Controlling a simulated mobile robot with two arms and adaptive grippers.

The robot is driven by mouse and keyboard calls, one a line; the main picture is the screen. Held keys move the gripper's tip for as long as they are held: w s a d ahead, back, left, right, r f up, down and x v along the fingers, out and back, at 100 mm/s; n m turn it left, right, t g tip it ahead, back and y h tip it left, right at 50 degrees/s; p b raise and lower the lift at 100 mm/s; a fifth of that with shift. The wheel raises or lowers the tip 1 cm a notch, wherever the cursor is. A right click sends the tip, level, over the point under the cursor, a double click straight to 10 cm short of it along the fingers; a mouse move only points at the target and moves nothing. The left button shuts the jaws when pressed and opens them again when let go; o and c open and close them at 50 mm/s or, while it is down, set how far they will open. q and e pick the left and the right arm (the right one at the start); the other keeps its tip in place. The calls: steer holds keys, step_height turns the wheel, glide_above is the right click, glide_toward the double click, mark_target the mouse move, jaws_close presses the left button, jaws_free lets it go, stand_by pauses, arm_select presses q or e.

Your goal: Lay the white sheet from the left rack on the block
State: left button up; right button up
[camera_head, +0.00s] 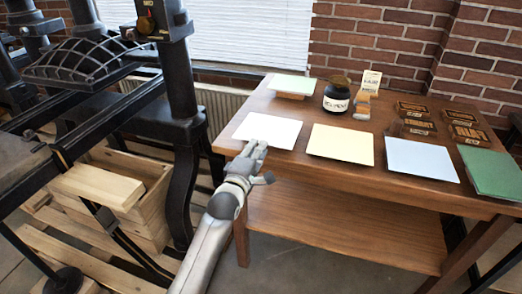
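The white sheet (268,130) lies flat at the left end of the wooden table, leftmost in the front row of sheets. My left gripper (256,152) is at its near edge, with the fingertips overlapping the edge in the picture. I cannot tell whether the fingers are closed on the sheet. No separate rack shows clearly under it. A light wooden block (97,186) lies on the press side at the left, its top bare. A smaller wooden block (291,96) at the table's back carries a pale green sheet (291,84). My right gripper is out of view.
Yellow (340,144), blue (421,160) and green (492,172) sheets lie along the table's front (330,175). An ink jar (337,96) and several dark lettered blocks (418,124) stand behind. The black iron press (180,90) stands left of the table, close to my arm.

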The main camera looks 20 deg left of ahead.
arm_select(q)
steer(key=w, duration=0.3)
steer(key=shift+w+d, duration=0.1)
steer(key=shift+w, duration=0.1)
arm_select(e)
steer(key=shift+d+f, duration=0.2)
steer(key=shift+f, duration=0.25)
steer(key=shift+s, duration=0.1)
arm_select(q)
steer(key=shift+c, duration=0.6)
jaws_close()
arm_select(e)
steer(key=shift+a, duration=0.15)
arm_select(q)
steer(key=shift+r, duration=0.1)
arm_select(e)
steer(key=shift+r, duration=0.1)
